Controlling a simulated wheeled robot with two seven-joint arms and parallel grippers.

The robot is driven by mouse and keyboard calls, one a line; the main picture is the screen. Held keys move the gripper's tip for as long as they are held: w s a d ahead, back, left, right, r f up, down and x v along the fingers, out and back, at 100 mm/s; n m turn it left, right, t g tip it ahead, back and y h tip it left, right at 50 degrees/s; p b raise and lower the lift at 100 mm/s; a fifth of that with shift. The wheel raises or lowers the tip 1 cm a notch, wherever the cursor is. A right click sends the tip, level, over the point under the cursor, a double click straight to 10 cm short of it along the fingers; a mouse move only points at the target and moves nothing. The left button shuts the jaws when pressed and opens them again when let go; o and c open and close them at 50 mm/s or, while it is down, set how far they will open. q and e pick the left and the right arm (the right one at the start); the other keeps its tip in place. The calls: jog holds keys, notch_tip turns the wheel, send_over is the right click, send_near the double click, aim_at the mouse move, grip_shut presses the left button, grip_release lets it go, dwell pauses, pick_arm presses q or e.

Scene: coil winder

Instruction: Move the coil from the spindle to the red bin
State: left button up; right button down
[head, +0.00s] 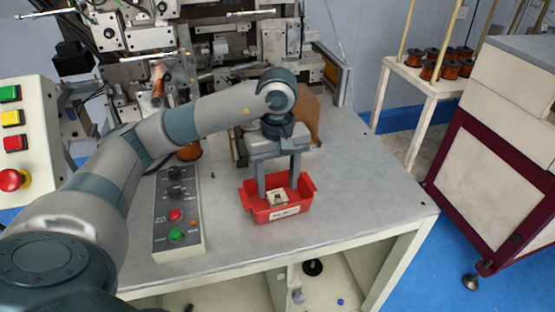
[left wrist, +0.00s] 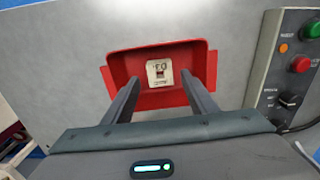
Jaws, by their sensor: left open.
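The red bin (head: 302,203) stands on the grey table near its front edge. It also shows in the left wrist view (left wrist: 122,68). A small pale square piece with a darker middle, apparently the coil (head: 279,198), lies inside the bin; it also shows in the left wrist view (left wrist: 159,72). My left gripper (head: 276,195) points down over the bin. Its fingers are apart, with nothing visibly gripped between them, and their tips reach down to the bin's opening. I cannot clearly pick out the spindle on the winder behind. My right gripper is not in view.
A control box (head: 178,212) with knobs and buttons stands left of the bin. The winding machine (head: 215,50) fills the back of the table (head: 355,190). The tabletop right of the bin is clear. A rack with copper spools (head: 430,66) stands back right.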

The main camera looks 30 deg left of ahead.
pick_arm(q)
notch_tip(320, 180, up, 8)
jog(key=b, duration=0.1)
jog(key=shift+r, duration=0.2)
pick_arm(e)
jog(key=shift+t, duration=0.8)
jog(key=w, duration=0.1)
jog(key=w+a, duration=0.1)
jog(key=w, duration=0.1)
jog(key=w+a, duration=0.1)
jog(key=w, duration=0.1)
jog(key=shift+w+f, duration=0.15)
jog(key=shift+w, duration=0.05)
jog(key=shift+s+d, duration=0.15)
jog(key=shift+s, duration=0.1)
